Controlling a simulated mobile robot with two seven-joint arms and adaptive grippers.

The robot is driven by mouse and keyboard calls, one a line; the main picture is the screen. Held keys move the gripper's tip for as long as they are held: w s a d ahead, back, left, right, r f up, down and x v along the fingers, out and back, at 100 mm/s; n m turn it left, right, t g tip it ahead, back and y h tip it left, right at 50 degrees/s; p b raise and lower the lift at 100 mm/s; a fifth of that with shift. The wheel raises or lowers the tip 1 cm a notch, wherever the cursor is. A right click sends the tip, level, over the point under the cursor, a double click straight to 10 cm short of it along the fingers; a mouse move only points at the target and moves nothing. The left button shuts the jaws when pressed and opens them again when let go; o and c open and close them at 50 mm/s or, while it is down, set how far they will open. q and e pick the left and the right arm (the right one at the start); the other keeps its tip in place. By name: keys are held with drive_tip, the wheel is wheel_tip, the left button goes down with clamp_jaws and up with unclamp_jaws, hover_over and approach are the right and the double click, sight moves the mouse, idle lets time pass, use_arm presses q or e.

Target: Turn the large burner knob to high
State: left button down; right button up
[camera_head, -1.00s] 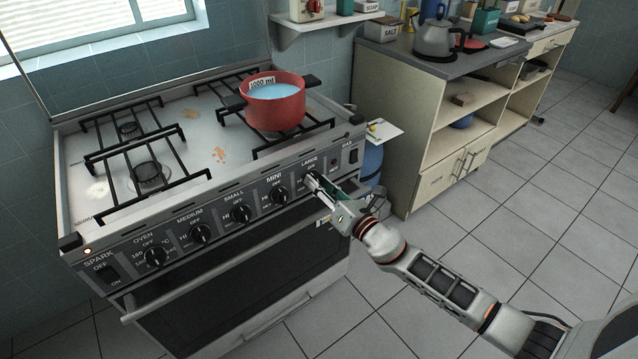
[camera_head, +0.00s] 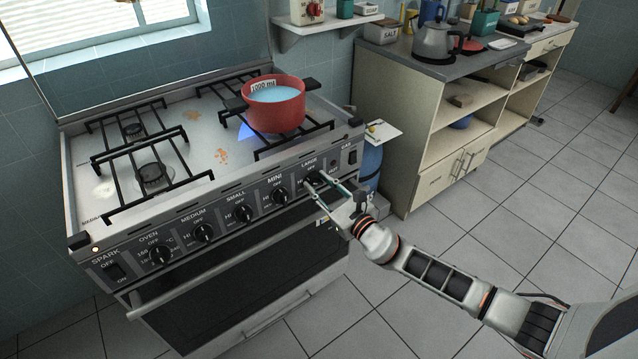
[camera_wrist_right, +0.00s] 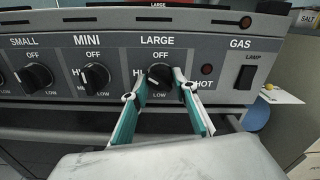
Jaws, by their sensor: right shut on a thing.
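The large burner knob (camera_head: 317,178) is the black knob under the LARGE label, near the right end of the stove's front panel. It also shows in the right wrist view (camera_wrist_right: 160,73), with OFF above it, HI to its left and LOW below. My right gripper (camera_head: 323,186) is shut on this knob, with one green-and-white finger on each side of it in the wrist view (camera_wrist_right: 161,84). The fingers partly cover the markings, and the knob's exact angle is hard to read. A blue flame (camera_head: 246,131) shows under the red pot. My left gripper is not in view.
Open tiled floor (camera_head: 440,230) lies right of the stove.

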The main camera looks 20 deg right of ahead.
drive_tip(key=shift+r, duration=0.15)
drive_tip(key=n, duration=0.1)
drive_tip(key=n+p, duration=0.1)
drive_tip(key=n, duration=0.1)
drive_tip(key=shift+w+r, duration=0.1)
drive_tip(key=shift+r, duration=0.15)
drive_tip(key=shift+n+p, duration=0.4)
drive_tip(key=shift+n, duration=0.3)
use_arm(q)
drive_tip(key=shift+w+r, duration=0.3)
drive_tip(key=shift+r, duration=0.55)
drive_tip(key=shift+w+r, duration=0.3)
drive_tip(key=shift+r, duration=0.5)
use_arm(e)
drive_tip(key=shift+f+n, duration=0.25)
drive_tip(key=shift+n, duration=0.35)
drive_tip(key=shift+r+n+p, duration=0.1)
drive_tip(key=shift+n+p, duration=0.2)
drive_tip(key=shift+n, duration=0.1)
drive_tip(key=o, duration=0.8)
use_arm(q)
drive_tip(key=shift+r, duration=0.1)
use_arm(e)
drive_tip(key=shift+f, duration=0.2)
